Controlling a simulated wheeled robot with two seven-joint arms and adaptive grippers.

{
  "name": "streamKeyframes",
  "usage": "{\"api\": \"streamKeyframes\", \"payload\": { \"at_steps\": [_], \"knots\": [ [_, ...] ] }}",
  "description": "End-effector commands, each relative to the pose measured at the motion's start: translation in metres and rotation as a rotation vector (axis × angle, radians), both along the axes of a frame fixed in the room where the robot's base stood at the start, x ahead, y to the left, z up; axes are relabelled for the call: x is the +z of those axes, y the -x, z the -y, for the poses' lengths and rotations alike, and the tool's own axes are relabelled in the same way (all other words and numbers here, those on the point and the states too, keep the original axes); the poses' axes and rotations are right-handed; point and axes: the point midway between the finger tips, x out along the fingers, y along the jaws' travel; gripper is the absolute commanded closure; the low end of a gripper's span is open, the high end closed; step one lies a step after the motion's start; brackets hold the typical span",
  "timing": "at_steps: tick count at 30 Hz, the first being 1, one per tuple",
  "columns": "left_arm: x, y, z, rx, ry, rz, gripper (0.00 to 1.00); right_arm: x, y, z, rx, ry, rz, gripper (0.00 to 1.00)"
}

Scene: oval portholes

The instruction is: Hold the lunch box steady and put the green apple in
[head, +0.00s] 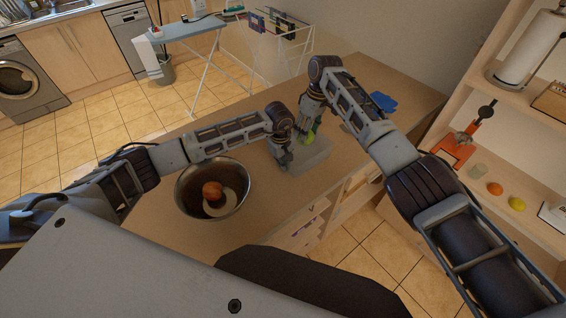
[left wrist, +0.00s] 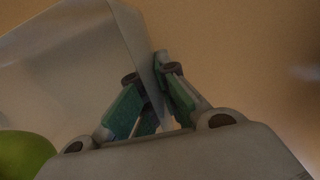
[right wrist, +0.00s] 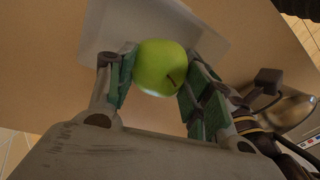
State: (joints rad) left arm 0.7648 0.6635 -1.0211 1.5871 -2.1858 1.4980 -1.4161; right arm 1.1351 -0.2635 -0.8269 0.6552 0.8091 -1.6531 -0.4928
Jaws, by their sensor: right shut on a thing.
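The grey-white lunch box (head: 314,157) stands on the wooden counter. My left gripper (head: 284,157) is at its near left side. In the left wrist view, the fingertips (left wrist: 157,75) close on the thin wall of the box (left wrist: 75,65), one on each side. My right gripper (head: 306,131) is shut on the green apple (head: 310,137). In the right wrist view the apple (right wrist: 160,67) sits between the finger pads (right wrist: 153,80), with the open box (right wrist: 100,27) behind it. The apple also shows at the lower left of the left wrist view (left wrist: 22,155).
A metal bowl (head: 184,200) with an orange fruit (head: 212,190) and a pale curved thing stands left on the counter (head: 262,205). A blue item (head: 383,102) lies at the far end. Shelves at the right hold an orange (head: 495,188) and a yellow fruit (head: 517,204).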

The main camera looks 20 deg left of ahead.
Motion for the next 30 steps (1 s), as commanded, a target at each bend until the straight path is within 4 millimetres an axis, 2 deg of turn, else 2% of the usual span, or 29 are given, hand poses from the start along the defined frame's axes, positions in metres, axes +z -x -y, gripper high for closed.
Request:
{"api": "streamKeyframes", "payload": {
  "at_steps": [6,7,12,24,30],
  "knots": [
    [0.0002,-0.0001,0.0,0.0,0.0,0.0,1.0,0.0,0.0,-0.0001,0.0,0.0,0.0,0.9],
    [0.0002,-0.0001,0.0,0.0,0.0,0.0,1.0,0.0,0.0,-0.0001,0.0,0.0,0.0,0.47],
    [0.0002,-0.0001,0.0,0.0,0.0,0.0,1.0,-0.0001,0.0,0.0001,0.0,0.0,0.0,0.26],
    [0.0003,-0.0003,0.0001,0.0,0.001,0.001,1.0,0.0004,0.0002,0.0001,0.001,0.0,-0.001,0.24],
    [0.0004,-0.0003,0.0001,0.0,0.001,0.001,1.0,0.0093,-0.001,0.0014,0.0,0.0,-0.001,0.24]
  ]
}}
